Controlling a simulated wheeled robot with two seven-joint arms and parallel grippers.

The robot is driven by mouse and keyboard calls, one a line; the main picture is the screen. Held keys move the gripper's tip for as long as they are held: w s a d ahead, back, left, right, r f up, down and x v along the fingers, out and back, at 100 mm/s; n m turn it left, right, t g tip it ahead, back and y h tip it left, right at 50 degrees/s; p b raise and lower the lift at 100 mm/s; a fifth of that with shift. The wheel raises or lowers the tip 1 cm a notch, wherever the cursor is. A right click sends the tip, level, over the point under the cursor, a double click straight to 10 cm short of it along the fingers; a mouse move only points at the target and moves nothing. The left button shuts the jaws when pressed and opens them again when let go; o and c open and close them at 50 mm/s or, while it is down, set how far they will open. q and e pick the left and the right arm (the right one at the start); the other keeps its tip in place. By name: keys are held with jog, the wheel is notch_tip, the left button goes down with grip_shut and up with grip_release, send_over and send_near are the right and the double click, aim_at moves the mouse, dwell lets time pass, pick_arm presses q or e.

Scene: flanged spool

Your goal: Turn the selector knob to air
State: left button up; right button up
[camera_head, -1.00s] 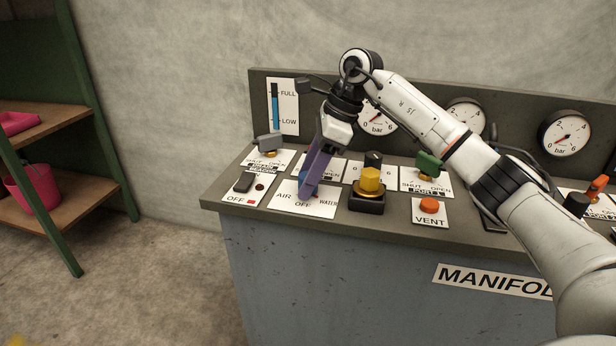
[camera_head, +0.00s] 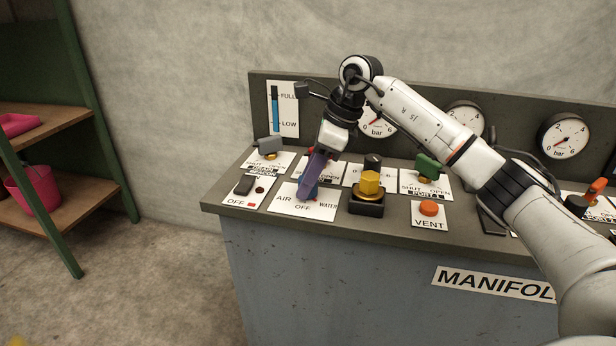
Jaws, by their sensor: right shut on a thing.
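The selector plate (camera_head: 284,206) is white and marked AIR at the left, OFF at the front and WATER at the right. It lies on the sloping top of the manifold console. My right gripper (camera_head: 308,191) reaches down over it, with purple fingers shut on the selector knob. A small bit of blue, which seems to be the knob (camera_head: 315,192), shows beside the fingers. Most of the knob is hidden, so I cannot tell exactly which mark it points to. My left gripper is not in view.
A grey valve handle (camera_head: 270,146), a green handle (camera_head: 428,164) and an orange VENT button (camera_head: 428,208) are nearby.

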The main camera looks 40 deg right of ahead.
jog(key=m+h+p, duration=0.1)
jog(key=m, duration=0.2)
jog(key=shift+r+t, duration=0.1)
jog(key=shift+t, duration=0.3)
jog(key=m+h+p, duration=0.1)
jog(key=m, duration=0.2)
jog(key=shift+t, duration=0.3)
jog(key=m+h, duration=0.1)
jog(key=m, duration=0.3)
jog(key=shift+m+h+p, duration=0.3)
jog(key=shift+h, duration=0.1)
jog(key=m+h, duration=0.1)
jog(key=m, duration=0.2)
jog(key=m+h, duration=0.1)
jog(key=m, duration=0.2)
jog(key=shift+g, duration=0.4)
jog(key=m, duration=0.2)
jog(key=m+g+h, duration=0.1)
jog(key=m, duration=0.1)
jog(key=shift+m+h, duration=0.3)
jog(key=shift+m, duration=0.1)
jog(key=shift+m+g+p, duration=0.3)
jog(key=shift+m, duration=0.2)
jog(key=o, duration=1)
jog(key=shift+o, duration=0.2)
